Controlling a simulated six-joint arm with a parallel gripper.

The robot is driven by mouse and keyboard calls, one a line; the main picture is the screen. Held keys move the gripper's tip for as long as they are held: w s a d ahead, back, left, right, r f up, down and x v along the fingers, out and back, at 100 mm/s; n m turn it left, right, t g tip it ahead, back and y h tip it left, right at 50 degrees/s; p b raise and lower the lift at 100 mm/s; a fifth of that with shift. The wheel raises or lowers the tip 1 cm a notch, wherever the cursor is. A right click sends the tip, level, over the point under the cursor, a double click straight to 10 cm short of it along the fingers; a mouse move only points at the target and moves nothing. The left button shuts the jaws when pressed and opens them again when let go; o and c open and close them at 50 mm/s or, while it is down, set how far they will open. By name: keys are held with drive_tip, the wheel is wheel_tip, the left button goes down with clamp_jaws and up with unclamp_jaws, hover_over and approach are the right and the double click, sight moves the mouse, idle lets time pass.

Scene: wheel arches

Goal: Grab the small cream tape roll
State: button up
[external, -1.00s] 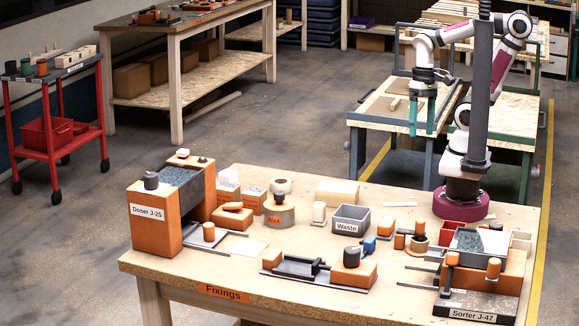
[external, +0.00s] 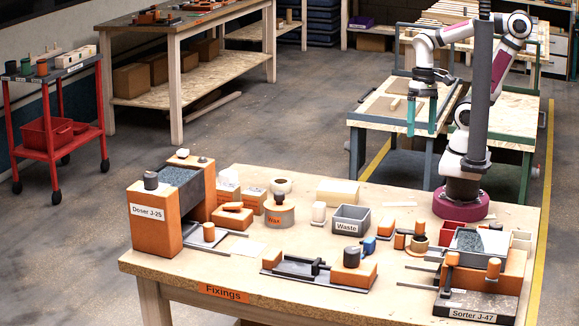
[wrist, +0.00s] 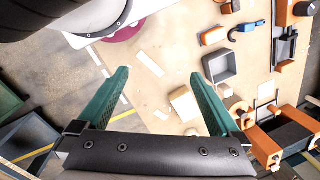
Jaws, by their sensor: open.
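The small cream tape roll (external: 281,186) lies on the wooden bench, behind the round pot labelled Wax (external: 279,213). In the wrist view a pale round shape, likely the roll (wrist: 191,132), shows low in the picture near the right finger, partly hidden. My gripper (external: 422,117) has two teal fingers and hangs high, beyond the bench's back edge, well apart from the roll. Its fingers are spread wide with nothing between them, as the wrist view also shows (wrist: 159,75).
A cream block (external: 338,191) and the grey Waste bin (external: 351,219) stand right of the roll. Small labelled boxes (external: 228,192) and the orange Doser J-25 (external: 157,226) stand to its left. Bare bench lies around the white strips (wrist: 149,63).

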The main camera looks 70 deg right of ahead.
drive_tip(key=m+t+y, duration=0.8)
drive_tip(key=m+t, duration=0.2)
drive_tip(key=m, duration=1.1)
hover_over(275, 186)
drive_tip(key=s+d, duration=1.2)
drive_tip(key=d, duration=0.1)
drive_tip(key=f, duration=1.6)
drive_tip(key=shift+w+f, duration=0.15)
drive_tip(key=shift+w, duration=0.05)
drive_tip(key=x, duration=1.5)
drive_tip(key=shift+w+a+f, duration=0.1)
drive_tip(key=shift+w+f, duration=0.15)
drive_tip(key=c, duration=1.4)
